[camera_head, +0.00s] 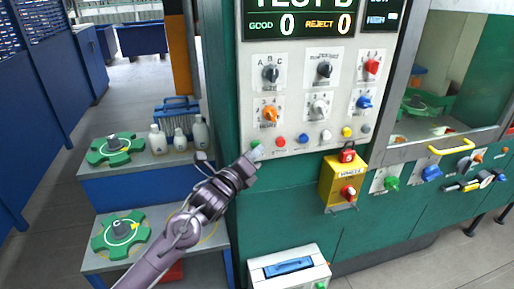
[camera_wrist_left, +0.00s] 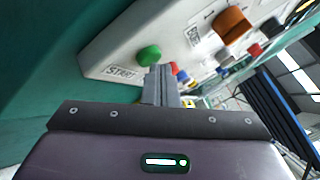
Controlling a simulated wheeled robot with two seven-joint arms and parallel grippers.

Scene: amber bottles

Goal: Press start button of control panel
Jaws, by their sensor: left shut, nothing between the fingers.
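The light grey control panel (camera_head: 297,88) is on the green machine, with a row of coloured buttons along its lower edge. The green start button (camera_head: 256,143) is at the left end of this row. In the left wrist view the green button (camera_wrist_left: 149,54) stands beside a START label (camera_wrist_left: 122,72). My left gripper (camera_head: 254,155) is shut and empty, its tips just below the green button. In the left wrist view the shut fingers (camera_wrist_left: 160,72) lie just right of and below the button; I cannot tell whether they touch it. My right gripper is not in view.
Red (camera_head: 281,142), blue (camera_head: 303,139) and yellow (camera_head: 347,132) buttons sit to the right. Knobs are above, including an orange one (camera_head: 270,115). A yellow box (camera_head: 328,180) with a red knob juts out below.

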